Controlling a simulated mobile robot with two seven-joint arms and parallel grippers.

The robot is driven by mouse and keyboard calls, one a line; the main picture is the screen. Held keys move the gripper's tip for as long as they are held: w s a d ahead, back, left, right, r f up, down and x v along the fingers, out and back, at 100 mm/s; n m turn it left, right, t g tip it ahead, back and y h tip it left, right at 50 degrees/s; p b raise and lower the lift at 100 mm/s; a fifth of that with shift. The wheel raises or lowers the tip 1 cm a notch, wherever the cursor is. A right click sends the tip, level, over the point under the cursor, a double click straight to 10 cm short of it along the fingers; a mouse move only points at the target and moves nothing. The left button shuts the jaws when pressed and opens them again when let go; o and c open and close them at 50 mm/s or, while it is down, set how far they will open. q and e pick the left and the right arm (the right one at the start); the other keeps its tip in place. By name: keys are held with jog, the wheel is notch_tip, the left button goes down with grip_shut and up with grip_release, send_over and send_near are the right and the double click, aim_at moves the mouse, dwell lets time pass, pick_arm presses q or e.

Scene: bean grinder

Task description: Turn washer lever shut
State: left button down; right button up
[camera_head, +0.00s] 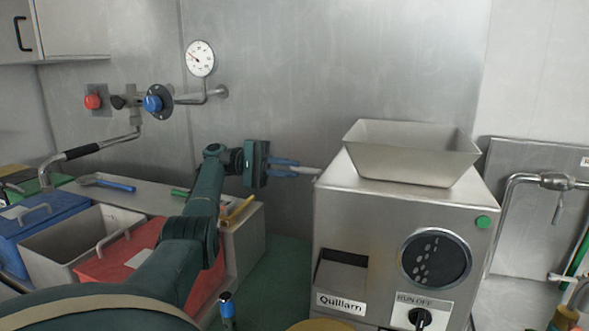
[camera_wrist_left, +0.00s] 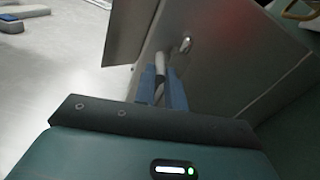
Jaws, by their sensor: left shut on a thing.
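A pale grey lever (camera_head: 307,171) sticks out from the left side of the steel grinder (camera_head: 350,215). My left gripper (camera_head: 284,162) reaches it from the left, with its blue fingers shut on the lever's outer end. In the left wrist view the fingers (camera_wrist_left: 161,88) close around the lever (camera_wrist_left: 161,66), which bends up to a round metal pivot (camera_wrist_left: 186,45) on a steel side wall. The gripped end is partly hidden by the fingers. No label marks it as the washer lever. My right gripper is not in view.
An open hopper (camera_head: 410,155) tops the grinder. Blue (camera_head: 45,228) and red (camera_head: 125,262) lidded bins stand at left, beneath wall valves (camera_head: 153,103) and a gauge (camera_head: 200,58). A tap with a small lever (camera_head: 557,208) is at right. Green floor (camera_head: 278,275) shows between bins and grinder.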

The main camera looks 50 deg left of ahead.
pick_arm(q)
jog(key=c, duration=1.5)
grip_release()
jog(key=shift+o, duration=0.2)
